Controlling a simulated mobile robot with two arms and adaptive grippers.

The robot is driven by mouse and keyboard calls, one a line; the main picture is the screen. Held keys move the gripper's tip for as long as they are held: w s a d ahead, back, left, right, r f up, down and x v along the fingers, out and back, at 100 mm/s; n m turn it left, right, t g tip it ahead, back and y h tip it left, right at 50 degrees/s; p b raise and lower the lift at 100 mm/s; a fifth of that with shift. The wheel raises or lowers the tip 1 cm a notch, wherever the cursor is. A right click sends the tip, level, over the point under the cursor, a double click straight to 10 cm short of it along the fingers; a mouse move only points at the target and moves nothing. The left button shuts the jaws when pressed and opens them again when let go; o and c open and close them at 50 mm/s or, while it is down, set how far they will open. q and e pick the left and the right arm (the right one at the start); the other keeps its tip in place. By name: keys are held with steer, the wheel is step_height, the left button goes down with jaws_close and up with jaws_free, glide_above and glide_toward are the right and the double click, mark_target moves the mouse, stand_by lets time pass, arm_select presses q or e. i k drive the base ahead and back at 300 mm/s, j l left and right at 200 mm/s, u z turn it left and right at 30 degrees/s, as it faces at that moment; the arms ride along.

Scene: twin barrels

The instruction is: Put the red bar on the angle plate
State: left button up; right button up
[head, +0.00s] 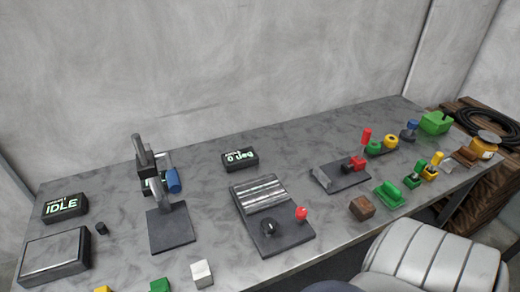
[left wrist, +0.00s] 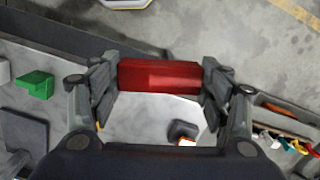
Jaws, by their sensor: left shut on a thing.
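The red bar (left wrist: 160,76) is between the two fingers of my left gripper (left wrist: 160,80) in the left wrist view, with the fingers closed on its two ends. The bar lies across the picture, above a grey surface. What looks like the angle plate (head: 258,192) is in the middle of the table in the head view, a dark base with a ridged metal plate, a black knob and a red knob. Its top looks bare. Neither gripper nor the red bar shows in the head view. My right gripper is not seen.
A display (head: 240,159) reading "0 deg" stands behind the plate. White (head: 202,273) and green blocks lie at the front.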

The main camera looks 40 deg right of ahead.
mark_target(263, 196)
steer(key=k+l+z, duration=0.1)
steer(key=k+z, duration=0.15)
steer(key=k, duration=0.4)
steer(key=i+l+z, duration=0.2)
steer(key=z, duration=0.3)
steer(key=i+l+z, duration=0.2)
steer(key=z, duration=0.25)
steer(key=i+l, duration=0.3)
steer(key=i, duration=0.1)
